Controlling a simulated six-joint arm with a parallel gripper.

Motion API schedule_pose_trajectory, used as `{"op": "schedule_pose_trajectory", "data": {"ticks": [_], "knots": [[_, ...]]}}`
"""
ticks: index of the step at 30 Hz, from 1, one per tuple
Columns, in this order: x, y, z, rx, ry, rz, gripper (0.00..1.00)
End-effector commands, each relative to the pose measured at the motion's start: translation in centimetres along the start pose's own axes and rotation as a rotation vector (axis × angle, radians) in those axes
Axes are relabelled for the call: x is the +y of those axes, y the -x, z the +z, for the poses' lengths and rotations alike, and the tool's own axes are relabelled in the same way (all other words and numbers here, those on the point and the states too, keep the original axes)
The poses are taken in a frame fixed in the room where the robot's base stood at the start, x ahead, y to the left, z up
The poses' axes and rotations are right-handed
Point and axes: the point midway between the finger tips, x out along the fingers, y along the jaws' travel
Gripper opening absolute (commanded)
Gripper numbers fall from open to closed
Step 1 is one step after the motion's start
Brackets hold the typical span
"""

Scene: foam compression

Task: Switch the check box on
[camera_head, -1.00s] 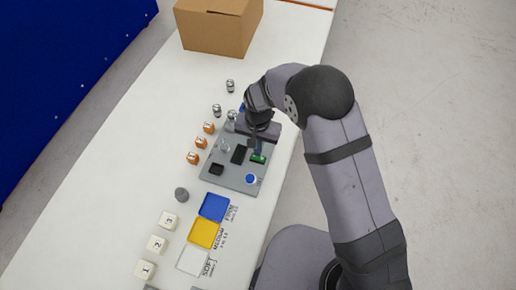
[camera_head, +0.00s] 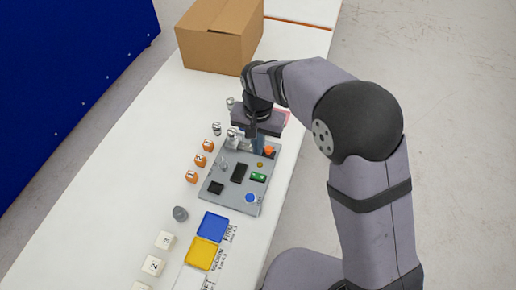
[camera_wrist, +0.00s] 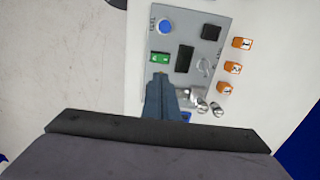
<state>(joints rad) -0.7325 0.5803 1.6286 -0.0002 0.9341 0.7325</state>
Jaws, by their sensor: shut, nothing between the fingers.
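The check box looks like a grey panel (camera_head: 225,199) on the white table; it also shows in the wrist view (camera_wrist: 190,20). It carries a green switch part (camera_head: 258,177), also in the wrist view (camera_wrist: 159,62), a round blue button (camera_head: 250,198), a dark rectangular block (camera_head: 239,173) and a black square (camera_head: 216,188). I cannot tell the switch's state. A small yellow dot (camera_head: 260,164) and an orange knob (camera_head: 270,150) lie nearer the panel's far end. My gripper (camera_head: 257,150) is shut and empty over that far end, beside the orange knob. Its fingers (camera_wrist: 160,78) hide part of the panel.
Orange numbered blocks (camera_head: 201,160) line the panel's left side, with silver cylinders (camera_head: 216,129) beyond. Blue (camera_head: 213,226) and yellow (camera_head: 201,253) trays, a grey knob (camera_head: 180,213) and white numbered blocks (camera_head: 165,240) are nearer. A cardboard box (camera_head: 218,38) stands at the back.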

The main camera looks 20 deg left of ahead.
Motion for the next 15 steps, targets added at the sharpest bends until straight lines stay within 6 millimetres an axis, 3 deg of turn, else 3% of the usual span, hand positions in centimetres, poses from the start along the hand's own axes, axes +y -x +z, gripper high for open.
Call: {"op": "schedule_pose_trajectory", "data": {"ticks": [15], "knots": [[0.43,-0.62,-0.06,0.002,-0.001,0.000,0.00]]}}
